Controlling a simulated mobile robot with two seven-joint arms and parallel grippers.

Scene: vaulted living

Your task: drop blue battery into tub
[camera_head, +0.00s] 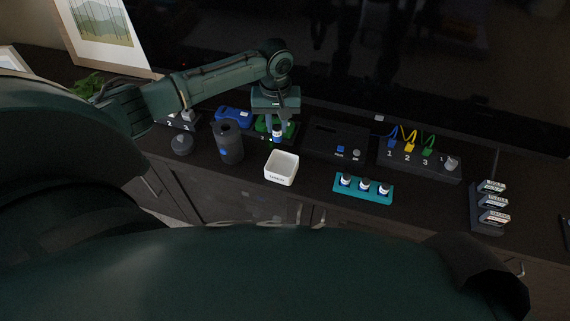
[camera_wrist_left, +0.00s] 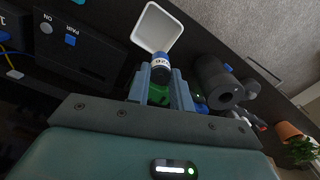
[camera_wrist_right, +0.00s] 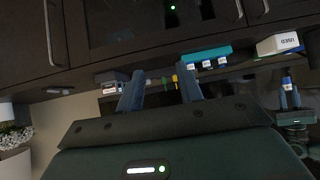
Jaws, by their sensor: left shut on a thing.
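The blue battery (camera_head: 277,131), with a white band, is upright in my left gripper (camera_head: 275,124), which is shut on it. It shows between the fingers in the left wrist view (camera_wrist_left: 161,66). The tub is a small white open box (camera_head: 281,176) with a dark label on its front, on the dark cabinet top. The battery is just behind the tub's back edge in the head view; the tub shows beyond it in the left wrist view (camera_wrist_left: 143,31). My right gripper (camera_wrist_right: 160,88) is open and empty, low in front of the cabinet doors.
A dark cylinder (camera_head: 228,144) stands left of the tub. A teal rack (camera_head: 378,198) with several small white-and-blue pieces lies to the right. Behind are a green device (camera_head: 291,131), a blue device (camera_head: 233,117), a black box (camera_head: 323,137) and a cable block (camera_head: 420,164).

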